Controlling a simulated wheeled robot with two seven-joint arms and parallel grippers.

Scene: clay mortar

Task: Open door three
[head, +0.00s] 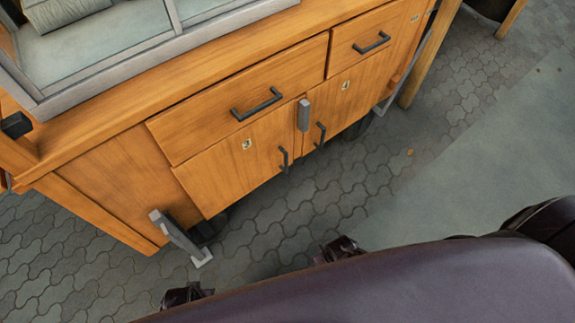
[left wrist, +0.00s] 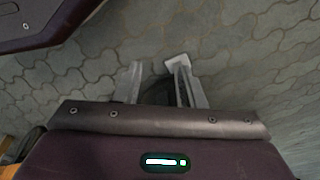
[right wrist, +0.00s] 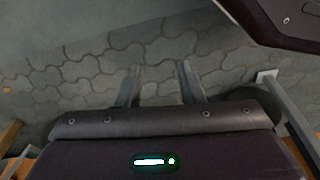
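In the head view a wooden cabinet (head: 110,187) has a left door (head: 222,172) and a right door (head: 362,97) side by side, both shut. Each has a small label, too small to read. The left door has a dark handle (head: 284,158); the right door has another (head: 320,135). I cannot tell which door is number three. My left gripper (left wrist: 158,72) is open and empty in the left wrist view, above the paving. My right gripper (right wrist: 160,72) is open and empty in the right wrist view.
Two shut drawers, left (head: 240,97) and right (head: 372,37), lie above the doors. The paved floor (head: 440,110) is clear at right.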

